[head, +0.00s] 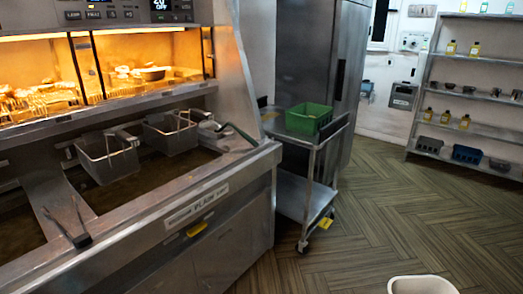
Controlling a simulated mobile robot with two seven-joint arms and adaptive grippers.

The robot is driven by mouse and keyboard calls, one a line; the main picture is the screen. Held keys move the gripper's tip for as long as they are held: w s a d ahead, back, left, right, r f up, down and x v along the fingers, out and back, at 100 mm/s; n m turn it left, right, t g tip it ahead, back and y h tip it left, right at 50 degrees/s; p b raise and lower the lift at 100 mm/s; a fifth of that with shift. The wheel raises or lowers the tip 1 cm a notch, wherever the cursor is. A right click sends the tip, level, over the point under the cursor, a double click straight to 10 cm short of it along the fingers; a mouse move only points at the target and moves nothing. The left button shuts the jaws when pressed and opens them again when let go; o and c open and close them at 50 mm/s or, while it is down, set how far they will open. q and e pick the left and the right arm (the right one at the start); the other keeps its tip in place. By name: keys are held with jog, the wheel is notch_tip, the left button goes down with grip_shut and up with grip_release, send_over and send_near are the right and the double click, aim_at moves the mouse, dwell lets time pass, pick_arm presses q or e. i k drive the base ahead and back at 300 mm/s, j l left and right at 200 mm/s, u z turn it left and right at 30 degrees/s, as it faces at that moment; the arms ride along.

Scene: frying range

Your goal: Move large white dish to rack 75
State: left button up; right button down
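A white, round-cornered dish (423,286) shows at the bottom edge of the head view, right of the middle. Only its upper rim and a bit of its inside are in view; the rest is cut off, and what it rests on cannot be seen. A metal shelf rack (474,128) stands against the back wall at the upper right; no number 75 can be read on it. Neither of my grippers is in view.
The fryer counter (180,200) with wire baskets (108,155) fills the left. A steel cart (303,190) carrying a green crate (309,117) stands beside it. The rack holds bottles, small bowls and bins. The wood-patterned floor (400,215) between cart and rack is clear.

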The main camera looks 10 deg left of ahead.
aim_at(51, 99)
jog(key=u, duration=2.2)
